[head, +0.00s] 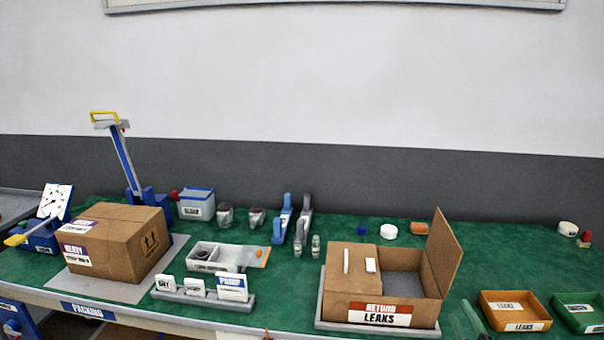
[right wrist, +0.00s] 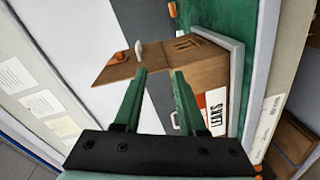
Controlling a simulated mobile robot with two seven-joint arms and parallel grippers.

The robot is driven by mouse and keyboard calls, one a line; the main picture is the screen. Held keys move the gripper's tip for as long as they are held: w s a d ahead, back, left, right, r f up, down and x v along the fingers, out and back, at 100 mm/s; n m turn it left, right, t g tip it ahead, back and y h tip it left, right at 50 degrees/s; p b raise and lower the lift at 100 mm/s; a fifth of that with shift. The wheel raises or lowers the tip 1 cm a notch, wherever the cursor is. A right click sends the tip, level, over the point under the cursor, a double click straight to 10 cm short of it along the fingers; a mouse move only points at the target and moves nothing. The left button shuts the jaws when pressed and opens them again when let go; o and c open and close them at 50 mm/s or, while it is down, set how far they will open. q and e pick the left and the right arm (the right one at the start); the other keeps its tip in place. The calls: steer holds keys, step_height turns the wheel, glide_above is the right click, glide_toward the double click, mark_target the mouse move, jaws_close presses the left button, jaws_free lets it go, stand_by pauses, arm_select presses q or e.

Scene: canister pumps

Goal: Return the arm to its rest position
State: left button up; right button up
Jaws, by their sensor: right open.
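My right gripper (head: 464,312) shows its green fingers at the bottom of the head view, between the LEAKS box and the orange tray. In the right wrist view its two fingers (right wrist: 159,74) stand apart with nothing between them. The open cardboard box (head: 353,288) labelled RETURN LEAKS is just left of the gripper in the head view. This box (right wrist: 190,68) also shows beyond the fingertips in the right wrist view. My left gripper is not in view.
An orange tray (head: 541,325) and a green tray (head: 591,325) lie right of the gripper. A closed HEAVY box (head: 115,256) stands at left. A card holder (head: 203,301), several bottles and a tall pump (head: 124,155) occupy the green bench (head: 300,277). The right-middle bench is fairly clear.

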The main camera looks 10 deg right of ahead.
steer(key=s+a+f+m+g+y+p, duration=0.1)
steer(key=s+a+f+m+g+y, duration=0.4)
steer(key=s+a+f, duration=1.5)
steer(key=s+a+m+g, duration=0.1)
steer(key=s+m+g, duration=0.1)
steer(key=s+m, duration=0.1)
steer(key=shift+a+m+g+y+p, duration=0.3)
steer(key=shift+a+m+y, duration=0.1)
steer(key=shift+m, duration=0.2)
